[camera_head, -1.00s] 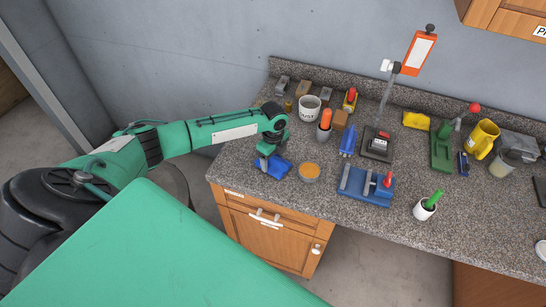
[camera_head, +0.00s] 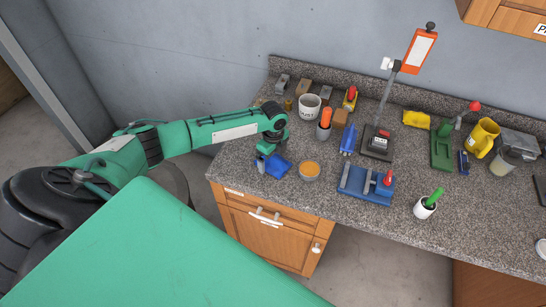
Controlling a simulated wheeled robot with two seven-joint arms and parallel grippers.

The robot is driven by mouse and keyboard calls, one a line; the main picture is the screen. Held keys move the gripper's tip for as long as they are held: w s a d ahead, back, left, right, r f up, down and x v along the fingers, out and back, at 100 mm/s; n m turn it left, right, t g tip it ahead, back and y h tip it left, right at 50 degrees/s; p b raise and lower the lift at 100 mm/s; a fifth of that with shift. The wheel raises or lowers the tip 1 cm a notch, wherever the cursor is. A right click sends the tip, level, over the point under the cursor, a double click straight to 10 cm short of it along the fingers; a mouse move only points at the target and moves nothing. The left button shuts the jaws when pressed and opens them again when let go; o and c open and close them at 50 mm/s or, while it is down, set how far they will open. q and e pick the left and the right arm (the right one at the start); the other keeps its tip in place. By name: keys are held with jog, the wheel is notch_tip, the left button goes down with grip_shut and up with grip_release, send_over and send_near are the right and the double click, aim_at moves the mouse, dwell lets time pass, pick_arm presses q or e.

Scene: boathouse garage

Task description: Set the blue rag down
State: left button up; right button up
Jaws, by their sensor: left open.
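My right gripper is not in the view.
A white mug (camera_head: 309,107), a grey cup with an orange handle (camera_head: 324,125) and a blue clamp-like tool (camera_head: 366,184) are nearby. The counter's front edge is close below the rag.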

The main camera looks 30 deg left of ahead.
pick_arm(q)
notch_tip(320, 180, up, 14)
jog(key=b, duration=0.4)
jog(key=shift+f, duration=0.1)
jog(key=shift+c, duration=0.3)
grip_shut()
dwell(0.7)
dwell(0.5)
notch_tip(320, 180, up, 12)
jog(key=p, duration=1)
dwell(0.6)
